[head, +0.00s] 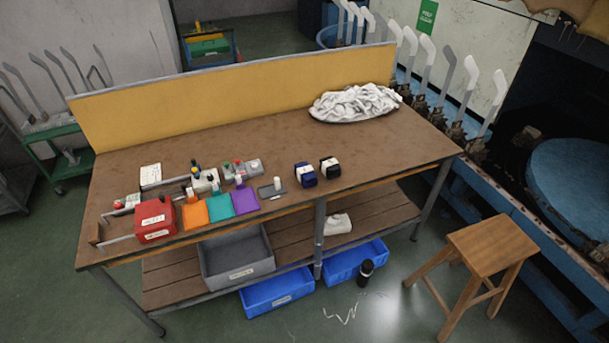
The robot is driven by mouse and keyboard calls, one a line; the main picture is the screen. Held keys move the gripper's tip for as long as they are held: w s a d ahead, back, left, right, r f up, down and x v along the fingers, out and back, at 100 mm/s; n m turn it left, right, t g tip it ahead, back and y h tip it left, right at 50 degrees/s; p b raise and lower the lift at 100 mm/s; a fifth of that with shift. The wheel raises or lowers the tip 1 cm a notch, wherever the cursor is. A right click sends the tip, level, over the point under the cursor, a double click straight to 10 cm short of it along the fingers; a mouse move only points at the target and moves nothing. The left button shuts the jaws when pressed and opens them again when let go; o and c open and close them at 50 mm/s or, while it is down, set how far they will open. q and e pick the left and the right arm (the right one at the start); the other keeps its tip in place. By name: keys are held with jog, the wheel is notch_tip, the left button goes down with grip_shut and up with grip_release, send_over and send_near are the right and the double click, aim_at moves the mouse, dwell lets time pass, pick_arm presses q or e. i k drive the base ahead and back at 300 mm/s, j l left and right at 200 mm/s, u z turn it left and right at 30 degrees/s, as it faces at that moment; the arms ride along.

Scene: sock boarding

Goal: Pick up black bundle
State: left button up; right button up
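The black bundle (330,168) sits on the brown table near its front edge, right of centre. It is small, with a pale band or label around it. A similar dark blue bundle (305,175) stands just to its left, with a small gap between them. Neither of my grippers shows in the head view, so nothing is seen touching the bundle.
The brown table (260,140) has a yellow back panel (240,85). A white cloth heap (355,102) lies behind the bundles. Left are a red box (154,220) and coloured squares (219,207). A wooden stool (490,250) stands at front right. Table space right of the bundle is clear.

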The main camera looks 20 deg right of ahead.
aim_at(330, 166)
jog(key=i+l+z, duration=0.1)
jog(key=z, duration=0.3)
jog(key=i+l+z, duration=0.1)
jog(key=z, duration=0.3)
jog(key=i+z, duration=0.1)
jog(key=z, duration=0.3)
